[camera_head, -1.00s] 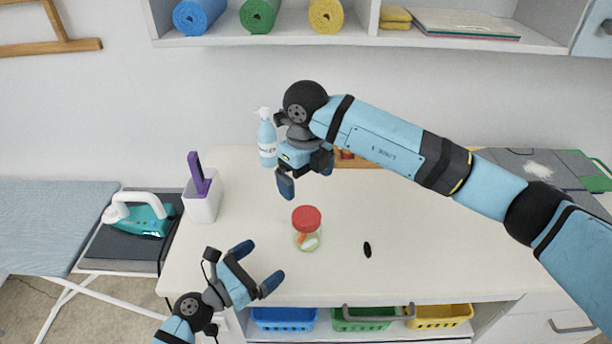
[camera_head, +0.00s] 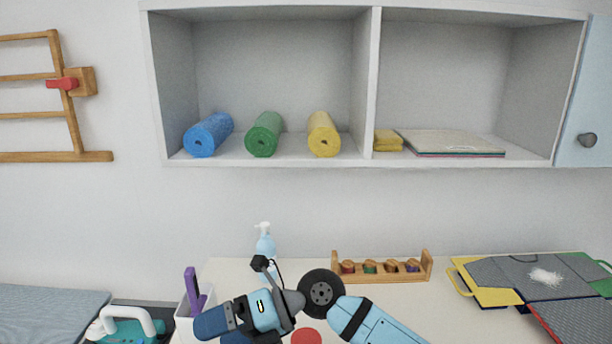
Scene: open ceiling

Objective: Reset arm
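My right arm comes in from the lower right, and its gripper (camera_head: 222,326) is low in the head view, above the table and in front of the spray bottle. Its fingers point left and are seen from the side, partly cut off by the bottom edge. I cannot tell whether they are apart, and I see nothing held. My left gripper is out of view. The red lid (camera_head: 306,337) of the jar shows at the bottom edge beside my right gripper; the rest of the jar is hidden.
A spray bottle (camera_head: 265,248), a white holder (camera_head: 184,312) with a purple-handled tool and a wooden rack (camera_head: 382,279) stand on the table. Folded mats (camera_head: 500,275) lie at right. Above, a wall shelf (camera_head: 280,155) holds blue, green and yellow rolls. An iron (camera_head: 125,323) is at lower left.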

